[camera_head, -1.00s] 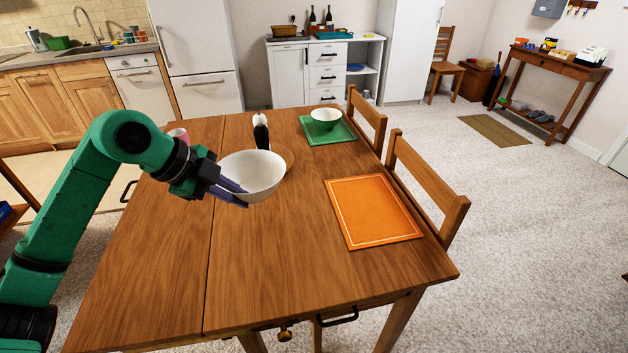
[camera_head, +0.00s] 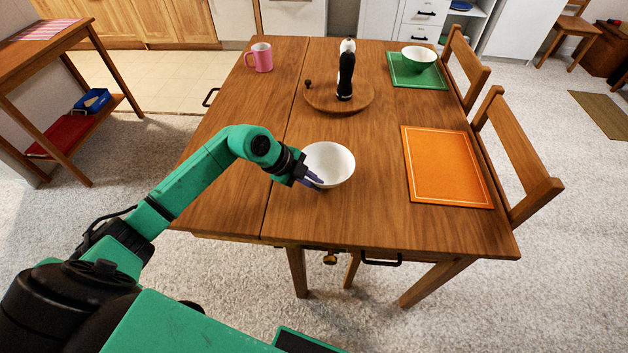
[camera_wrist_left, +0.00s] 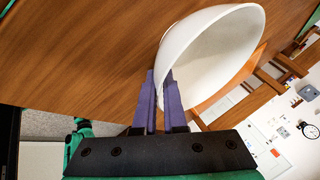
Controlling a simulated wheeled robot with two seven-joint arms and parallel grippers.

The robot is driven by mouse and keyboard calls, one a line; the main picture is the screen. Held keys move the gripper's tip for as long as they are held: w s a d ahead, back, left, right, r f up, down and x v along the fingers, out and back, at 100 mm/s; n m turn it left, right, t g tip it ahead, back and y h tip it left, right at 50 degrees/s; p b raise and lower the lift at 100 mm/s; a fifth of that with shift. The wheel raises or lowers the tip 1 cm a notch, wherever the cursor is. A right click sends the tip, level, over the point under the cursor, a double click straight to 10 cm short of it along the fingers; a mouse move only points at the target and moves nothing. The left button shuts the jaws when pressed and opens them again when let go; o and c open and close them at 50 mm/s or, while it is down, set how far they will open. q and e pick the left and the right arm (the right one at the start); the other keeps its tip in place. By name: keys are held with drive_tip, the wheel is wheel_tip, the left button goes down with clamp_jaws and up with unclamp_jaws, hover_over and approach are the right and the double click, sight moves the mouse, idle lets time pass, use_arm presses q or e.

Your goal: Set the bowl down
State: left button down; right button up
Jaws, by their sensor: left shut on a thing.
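A white bowl (camera_head: 333,162) is at the near middle part of the wooden table (camera_head: 400,224). My left gripper (camera_head: 314,181) is shut on the near left side of its rim. In the left wrist view the bowl (camera_wrist_left: 222,50) shows at the top, with one purple finger outside its wall and the other inside, so the left gripper (camera_wrist_left: 160,98) pinches the wall. The bowl looks roughly level in the head view. I cannot tell whether its base touches the table. My right gripper is not in view.
An orange mat (camera_head: 446,165) lies bare at the right. A green mat (camera_head: 410,76) holds another bowl (camera_head: 418,56). A black-and-white mill (camera_head: 346,75) stands on a round wooden board (camera_head: 318,97), and a pink mug (camera_head: 260,56) stands at far left. Table around the held bowl is clear.

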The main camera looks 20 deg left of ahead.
use_arm(q)
drive_tip(key=c, duration=1)
unclamp_jaws()
drive_tip(key=b+v, duration=0.1)
drive_tip(key=v, duration=1.1)
drive_tip(key=shift+r, duration=0.1)
